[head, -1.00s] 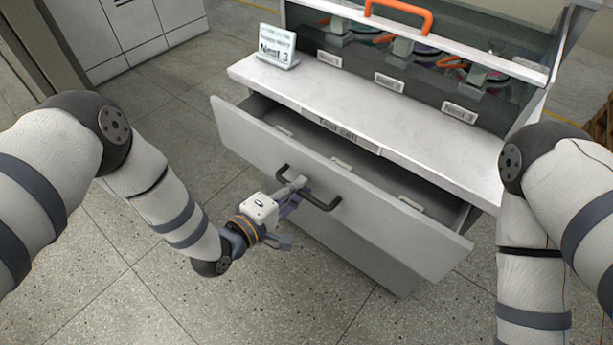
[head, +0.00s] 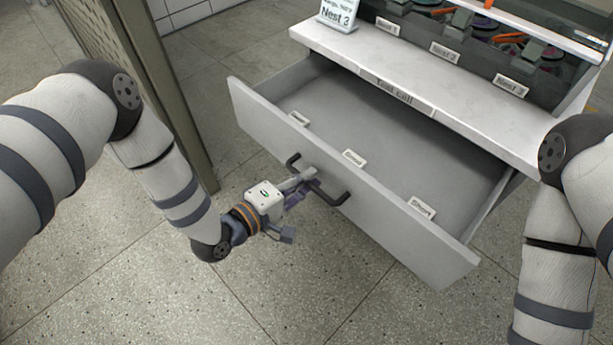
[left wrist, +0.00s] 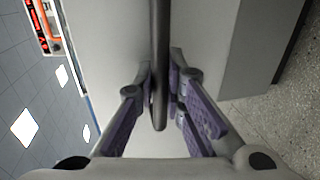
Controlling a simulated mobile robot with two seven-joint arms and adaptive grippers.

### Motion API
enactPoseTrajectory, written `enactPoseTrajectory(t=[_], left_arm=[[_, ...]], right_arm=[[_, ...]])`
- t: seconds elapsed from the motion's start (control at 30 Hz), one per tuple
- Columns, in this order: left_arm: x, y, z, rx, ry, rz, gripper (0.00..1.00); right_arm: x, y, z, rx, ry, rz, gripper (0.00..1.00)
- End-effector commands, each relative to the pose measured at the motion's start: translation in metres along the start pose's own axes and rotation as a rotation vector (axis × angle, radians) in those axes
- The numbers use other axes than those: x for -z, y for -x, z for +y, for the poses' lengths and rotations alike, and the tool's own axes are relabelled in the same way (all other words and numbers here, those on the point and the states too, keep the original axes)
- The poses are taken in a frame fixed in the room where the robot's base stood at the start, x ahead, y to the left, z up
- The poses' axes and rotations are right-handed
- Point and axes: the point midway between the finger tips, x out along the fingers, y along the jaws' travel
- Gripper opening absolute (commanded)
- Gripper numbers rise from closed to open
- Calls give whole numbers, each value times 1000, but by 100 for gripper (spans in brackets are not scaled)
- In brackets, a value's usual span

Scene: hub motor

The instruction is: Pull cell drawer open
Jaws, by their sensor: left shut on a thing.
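The cell drawer (head: 380,212) is a wide light grey drawer, pulled well out from under the white cell top, with its floor in view and looking empty. Its dark bar handle (head: 334,196) runs along the middle of the drawer front. My left gripper (head: 305,184) is shut on the handle near its left part. In the left wrist view the handle (left wrist: 160,60) runs between the two purple-padded fingers (left wrist: 163,95). My right arm (head: 560,240) comes in at the right edge, and its gripper is out of view.
A post or panel (head: 165,85) stands at the left behind my left arm. The floor in front of the drawer is clear.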

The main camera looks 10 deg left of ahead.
Motion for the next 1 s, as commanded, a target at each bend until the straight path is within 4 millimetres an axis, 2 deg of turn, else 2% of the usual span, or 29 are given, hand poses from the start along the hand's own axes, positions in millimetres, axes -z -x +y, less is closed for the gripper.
enactPoseTrajectory(t=[0.23,0.27,0.33,0.67,0.77,1.0], left_arm=[[0,0,2,-4,-1,1,0],[0,0,2,-4,-1,1,15],[0,0,1,-3,-1,1,31],[0,2,0,0,0,0,32],[1,18,-1,3,0,2,32],[1,82,0,2,2,2,32]], right_arm=[[0,0,0,0,0,1,0],[0,0,0,0,0,1,0],[0,0,0,0,0,1,0],[0,0,0,0,0,0,0],[0,0,0,0,0,0,0],[0,0,0,0,0,0,0]])
